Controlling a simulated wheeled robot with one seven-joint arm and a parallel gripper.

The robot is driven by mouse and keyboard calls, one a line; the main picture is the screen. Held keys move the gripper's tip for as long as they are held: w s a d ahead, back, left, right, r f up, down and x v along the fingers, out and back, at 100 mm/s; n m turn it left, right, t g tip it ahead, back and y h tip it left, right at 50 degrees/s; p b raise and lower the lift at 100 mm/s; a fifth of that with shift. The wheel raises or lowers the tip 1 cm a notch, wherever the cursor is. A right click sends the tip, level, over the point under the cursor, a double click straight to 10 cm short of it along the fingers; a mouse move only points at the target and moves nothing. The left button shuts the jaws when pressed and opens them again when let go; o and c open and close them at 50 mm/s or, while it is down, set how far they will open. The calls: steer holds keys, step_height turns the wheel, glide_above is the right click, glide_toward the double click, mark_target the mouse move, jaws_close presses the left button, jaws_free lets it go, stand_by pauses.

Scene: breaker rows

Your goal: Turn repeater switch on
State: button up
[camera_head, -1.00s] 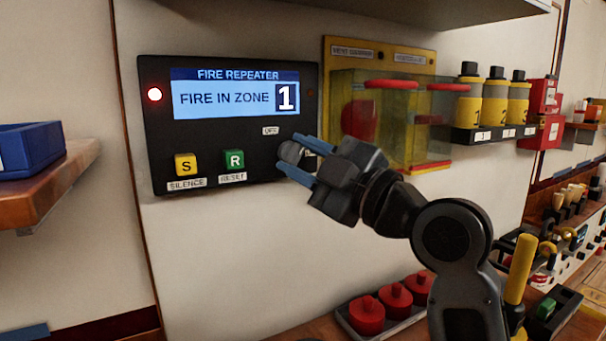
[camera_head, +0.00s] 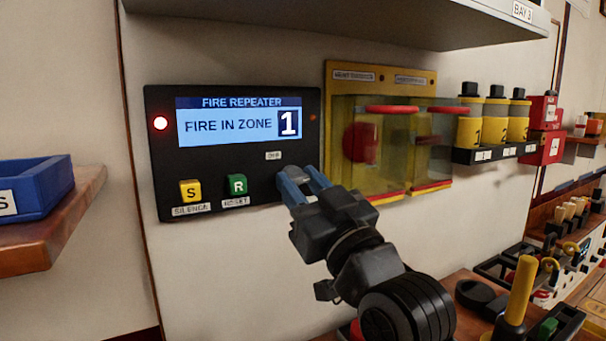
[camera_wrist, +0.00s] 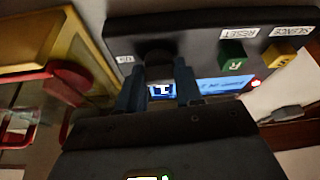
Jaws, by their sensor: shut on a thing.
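The fire repeater panel (camera_head: 225,160) is a black box on the wall, its blue screen (camera_head: 238,122) reading "FIRE IN ZONE 1". A dark rotary switch (camera_wrist: 158,58) sits at the panel's lower right, beside a small white label (camera_head: 273,155); the label is too small to read surely. My gripper (camera_head: 304,178) is at this switch, its blue fingers on either side of it and shut on it. The fingers also show in the wrist view (camera_wrist: 158,85). The fingers hide much of the switch in the head view, and its turned position cannot be told.
A yellow SILENCE button (camera_head: 190,191) and a green RESET button (camera_head: 236,185) sit left of the switch. A red lamp (camera_head: 160,123) is lit. A yellow-framed clear cover box (camera_head: 385,150) stands close on the right. A grey shelf (camera_head: 340,22) overhangs above.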

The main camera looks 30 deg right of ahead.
steer(key=shift+m+h+p, duration=0.35)
steer(key=shift+m+h, duration=0.25)
steer(key=shift+m, duration=0.2)
steer(key=shift+f, duration=0.1)
steer(key=o, duration=1)
steer(key=shift+b+v, duration=0.9)
steer(key=shift+v, duration=3)
